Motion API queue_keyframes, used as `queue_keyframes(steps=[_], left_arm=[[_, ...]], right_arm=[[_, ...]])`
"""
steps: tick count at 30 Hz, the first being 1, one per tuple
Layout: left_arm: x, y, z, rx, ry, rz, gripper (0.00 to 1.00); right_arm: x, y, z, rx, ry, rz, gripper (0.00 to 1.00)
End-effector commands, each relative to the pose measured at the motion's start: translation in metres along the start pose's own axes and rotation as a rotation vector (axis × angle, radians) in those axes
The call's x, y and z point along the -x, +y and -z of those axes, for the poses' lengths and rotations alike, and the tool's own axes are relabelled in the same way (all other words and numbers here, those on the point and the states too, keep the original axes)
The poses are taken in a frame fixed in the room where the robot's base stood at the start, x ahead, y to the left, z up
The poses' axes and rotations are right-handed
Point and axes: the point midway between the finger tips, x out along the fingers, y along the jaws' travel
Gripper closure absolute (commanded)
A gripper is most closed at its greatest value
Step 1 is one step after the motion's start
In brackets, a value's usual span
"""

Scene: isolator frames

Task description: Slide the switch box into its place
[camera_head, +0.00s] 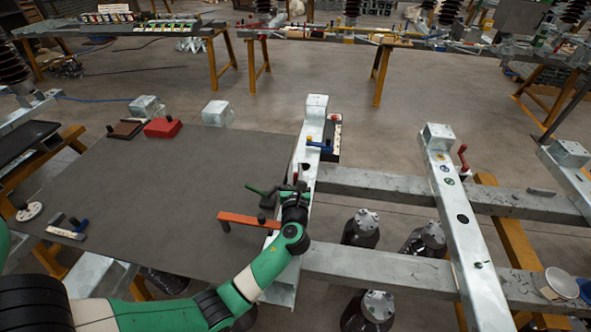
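My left gripper (297,187) is at the near upright frame beam (312,130), over its upper face. It is small and dark here, and its fingers cannot be made out, so I cannot tell whether it holds anything. A small box with a pale face and dark edges (333,140) sits against the right side of that beam, near its far end; it may be the switch box. A blue handle (318,145) lies across the beam beside it. A green handle (262,195) shows just left of my gripper. My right gripper is not in view.
A grey table (150,200) fills the left, with a red box (163,128), a brown box (125,129) and an orange bar (246,219) at its right edge. Another frame beam (460,220) with a red handle (463,157) stands right. Crossbars join the beams above dark insulators.

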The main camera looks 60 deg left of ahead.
Motion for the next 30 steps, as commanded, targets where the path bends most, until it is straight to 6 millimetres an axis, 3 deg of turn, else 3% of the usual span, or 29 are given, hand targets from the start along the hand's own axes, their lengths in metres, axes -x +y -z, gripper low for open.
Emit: queue_keyframes(steps=[3, 30], left_arm=[[0.0001, 0.0, 0.0001, 0.0, 0.0, 0.0, 1.0], [0.0001, 0.0, 0.0004, 0.0, 0.001, 0.0, 1.0]], right_arm=[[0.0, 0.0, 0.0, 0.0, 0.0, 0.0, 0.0], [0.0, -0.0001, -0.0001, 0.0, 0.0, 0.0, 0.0]])
